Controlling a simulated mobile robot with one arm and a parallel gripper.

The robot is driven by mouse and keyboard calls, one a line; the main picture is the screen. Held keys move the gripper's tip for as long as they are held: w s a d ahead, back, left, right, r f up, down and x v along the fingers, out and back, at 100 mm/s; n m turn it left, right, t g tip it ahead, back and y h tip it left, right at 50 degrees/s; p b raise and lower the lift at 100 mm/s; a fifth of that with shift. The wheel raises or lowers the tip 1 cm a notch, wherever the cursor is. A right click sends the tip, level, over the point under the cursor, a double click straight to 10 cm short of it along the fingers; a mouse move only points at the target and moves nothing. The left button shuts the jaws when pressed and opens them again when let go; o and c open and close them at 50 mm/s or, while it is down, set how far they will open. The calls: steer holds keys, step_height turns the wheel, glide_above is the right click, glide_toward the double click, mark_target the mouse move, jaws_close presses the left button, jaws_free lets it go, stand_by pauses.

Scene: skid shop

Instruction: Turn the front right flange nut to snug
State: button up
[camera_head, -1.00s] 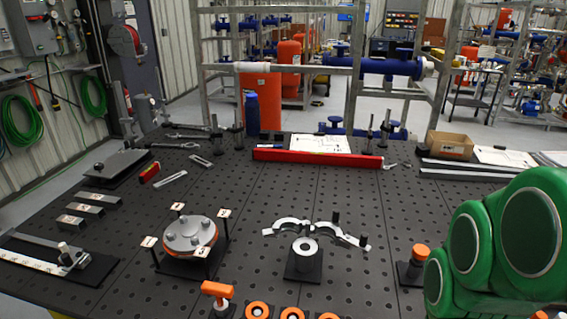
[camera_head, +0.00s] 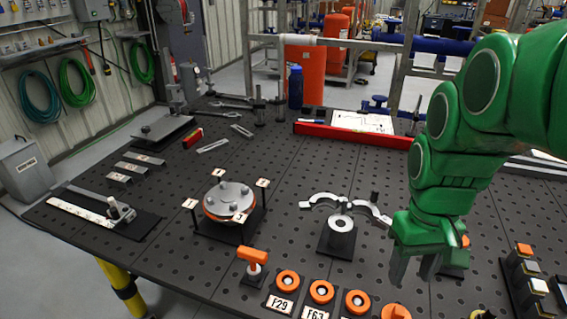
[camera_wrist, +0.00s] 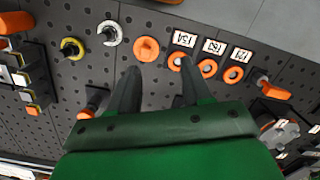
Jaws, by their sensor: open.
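The flange (camera_head: 228,196) is a round grey disc with an orange edge, lying flat on a black base with small numbered cards around it. Nuts show on its top, but they are too small to tell how tight they sit. The front right nut is near the front card (camera_head: 240,217). My gripper (camera_head: 413,272) hangs over the front right of the table, well right of the flange, open and empty with fingers pointing down. In the wrist view my gripper (camera_wrist: 160,72) has its two dark fingers apart, and the flange (camera_wrist: 275,132) shows at the right edge, partly cut off.
An orange-handled T-shaped tool (camera_head: 253,262) stands in front of the flange. Several orange rings (camera_head: 287,279) with labels line the front edge. A red beam (camera_head: 352,136) lies behind.

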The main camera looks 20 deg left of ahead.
steer(key=w+a+r+n, duration=0.1)
steer(key=w+a+n, duration=0.3)
steer(key=w+a, duration=0.5)
steer(key=n+t, duration=0.1)
steer(key=n, duration=0.8)
glide_above(235, 204)
steer(key=f, duration=0.4)
steer(key=shift+d, duration=0.25)
steer(key=shift+a+f, duration=0.15)
steer(key=shift+a, duration=0.15)
steer(key=shift+f, duration=3.75)
steer(key=shift+c, duration=0.3)
jaws_close()
